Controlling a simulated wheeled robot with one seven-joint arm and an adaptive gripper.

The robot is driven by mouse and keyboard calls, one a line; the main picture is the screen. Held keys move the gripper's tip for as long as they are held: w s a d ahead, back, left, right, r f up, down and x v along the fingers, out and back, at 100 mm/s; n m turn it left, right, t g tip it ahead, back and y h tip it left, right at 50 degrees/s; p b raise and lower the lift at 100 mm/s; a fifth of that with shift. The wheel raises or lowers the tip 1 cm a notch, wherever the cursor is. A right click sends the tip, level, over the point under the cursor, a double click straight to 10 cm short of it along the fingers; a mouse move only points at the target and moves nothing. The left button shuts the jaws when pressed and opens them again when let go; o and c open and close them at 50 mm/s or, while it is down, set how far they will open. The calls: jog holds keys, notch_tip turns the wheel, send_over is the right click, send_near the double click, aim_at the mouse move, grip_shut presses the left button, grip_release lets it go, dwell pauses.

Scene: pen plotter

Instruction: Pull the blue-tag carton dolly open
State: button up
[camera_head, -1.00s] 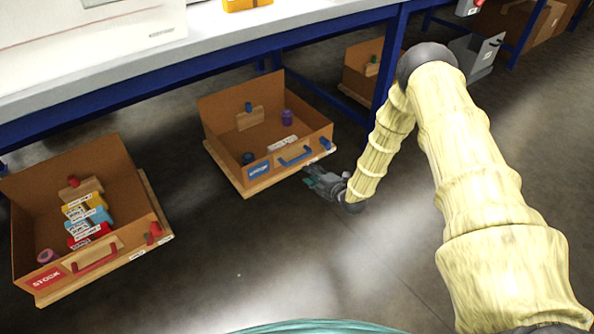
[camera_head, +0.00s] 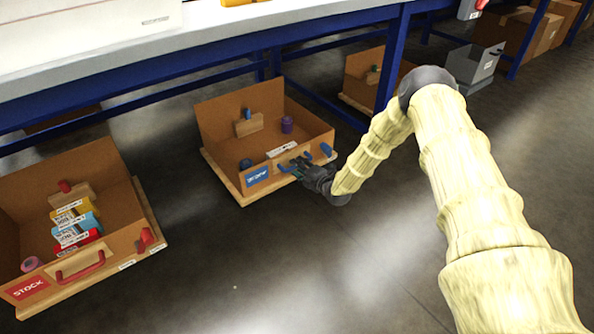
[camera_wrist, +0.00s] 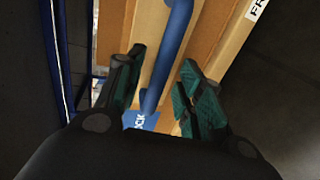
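The blue-tag carton dolly (camera_head: 218,158) is an open cardboard carton on a wooden base, with a blue label (camera_head: 257,177) and a blue handle (camera_head: 287,168) on its front. It stands on the floor, out in front of the blue table frame. My gripper (camera_head: 298,166) is at the right part of its front, by the handle. In the wrist view the blue handle bar (camera_wrist: 172,50) runs between my two open, green-padded fingers (camera_wrist: 160,98). Gaps show on both sides of the bar. In the head view my gripper hides part of the handle.
A red-tag STOCK carton dolly (camera_head: 112,180) stands at the left, holding several coloured boxes. The blue-tag carton holds a purple spool (camera_head: 287,124) and a dark one. A blue table leg (camera_head: 392,62) is behind my arm. Floor in front is clear.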

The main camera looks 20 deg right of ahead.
jog(key=shift+x, duration=0.8)
grip_shut()
jog(key=shift+s+a, duration=0.1)
jog(key=shift+s, duration=0.1)
